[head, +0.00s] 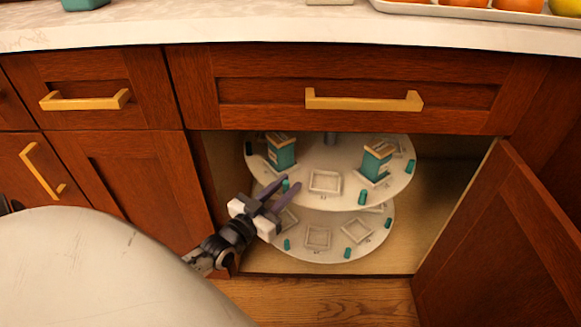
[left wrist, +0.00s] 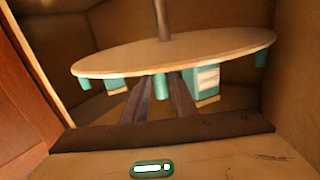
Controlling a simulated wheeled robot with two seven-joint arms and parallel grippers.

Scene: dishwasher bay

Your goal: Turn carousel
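The two-tier round carousel stands inside the open cabinet; its cream upper tier (head: 333,158) lies above the lower tier (head: 340,232). Teal pegs sit along both rims, such as one at the upper tier's front (head: 362,197). Two teal-and-white boxes are on the upper tier, left (head: 281,153) and right (head: 376,161). My left gripper (head: 288,190) is open at the upper tier's front-left rim. In the left wrist view, a teal peg (left wrist: 160,87) shows between its parted fingers (left wrist: 159,92); contact is unclear. The wrist view also shows the disc (left wrist: 175,55). My right gripper is out of view.
The cabinet door (head: 507,238) stands open at the right. Closed drawers with brass handles (head: 364,101) lie above and left of the opening. The countertop (head: 250,24) holds a tray (head: 480,13) of fruit. Wood floor (head: 310,302) shows in front.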

